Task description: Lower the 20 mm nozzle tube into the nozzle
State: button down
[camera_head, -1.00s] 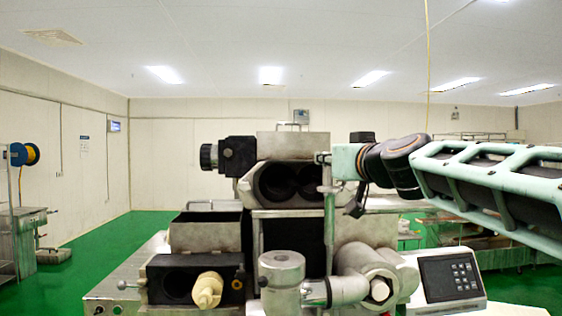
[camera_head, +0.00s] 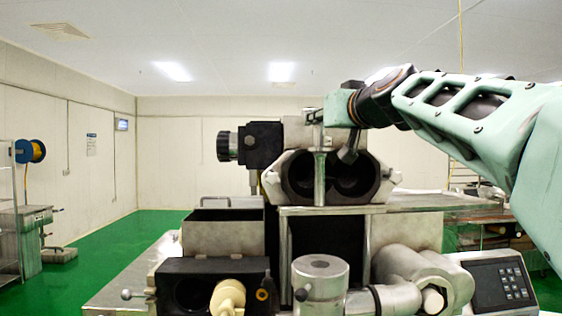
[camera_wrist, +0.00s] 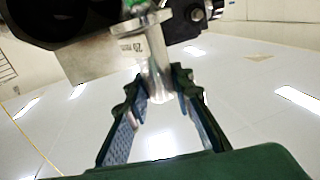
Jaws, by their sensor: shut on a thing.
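My gripper (camera_head: 317,117) is shut on a slim silver metal tube (camera_head: 319,175), which hangs roughly upright below it. In the wrist view, both green fingers of my gripper (camera_wrist: 158,84) close on the tube (camera_wrist: 158,62), whose flange carries a small printed label. The nozzle (camera_head: 321,284) appears to be the short grey cylinder at the front of the machine, with a small hole in its top. In the head view, the tube's lower end is above the nozzle, apart from it and nearly in line sideways. Their depth alignment cannot be told.
The twin-bore metal housing (camera_head: 333,200) is behind the tube. A thick side pipe (camera_head: 400,298) joins the nozzle on the right. A cream-coloured part (camera_head: 229,296) sticks out at front left, and a control panel (camera_head: 497,285) stands at right.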

aim_at(322, 166)
jog(key=f, duration=0.1)
jog(key=f+b, duration=0.1)
jog(key=f, duration=0.1)
jog(key=shift+w+a+f, duration=0.1)
jog(key=shift+w+f, duration=0.1)
jog(key=shift+w, duration=0.05)
jog(key=shift+s+d+f+b, duration=0.25)
jog(key=shift+s+f+b, duration=0.4)
jog(key=shift+b, duration=0.6)
jog(key=shift+w+a+f+b, duration=0.1)
jog(key=shift+w+f+b, duration=0.15)
jog(key=shift+f, duration=0.25)
jog(key=shift+s+f+b, duration=0.15)
jog(key=shift+f+b, duration=0.4)
notch_tip(322, 166, down, 5)
jog(key=b, duration=0.3)
jog(key=shift+r+b, duration=0.1)
jog(key=shift+b, duration=0.2)
jog(key=shift+r+p, duration=0.45)
jog(key=shift+r, duration=0.05)
jog(key=shift+s, duration=0.1)
jog(key=shift+r+b, duration=0.1)
jog(key=shift+b, duration=0.25)
